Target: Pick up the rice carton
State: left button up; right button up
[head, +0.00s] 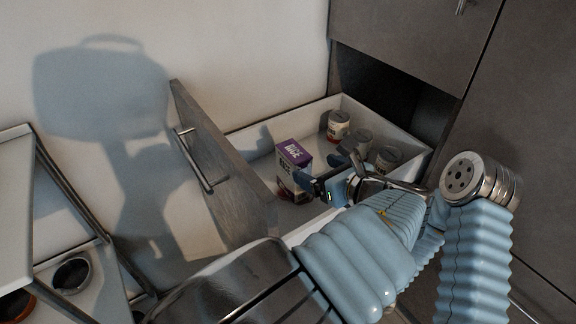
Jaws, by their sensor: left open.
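The rice carton (294,156), a small box with a purple top and a white label reading RICE, stands upright in an open white drawer (252,140). Its lower part is partly hidden by my left gripper (326,172). The left gripper reaches over the drawer from below, with one finger overlapping the carton's lower right side in the picture and the other further right. It is open; I cannot tell whether it touches the carton. My right gripper is not in view.
Several jars with light lids (338,124) stand in the drawer right of the carton. The drawer's grey front panel (225,170) with its metal handle (192,160) rises at left. Dark cabinet fronts (415,40) are above, and a shelf rack (45,190) stands at far left.

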aim_at(294, 159)
pick_arm(q)
jog(key=x, duration=1.1)
jog(key=shift+s+d+f, duration=0.1)
jog(key=shift+f, duration=0.1)
jog(key=shift+c, duration=0.3)
jog(key=c, duration=1.4)
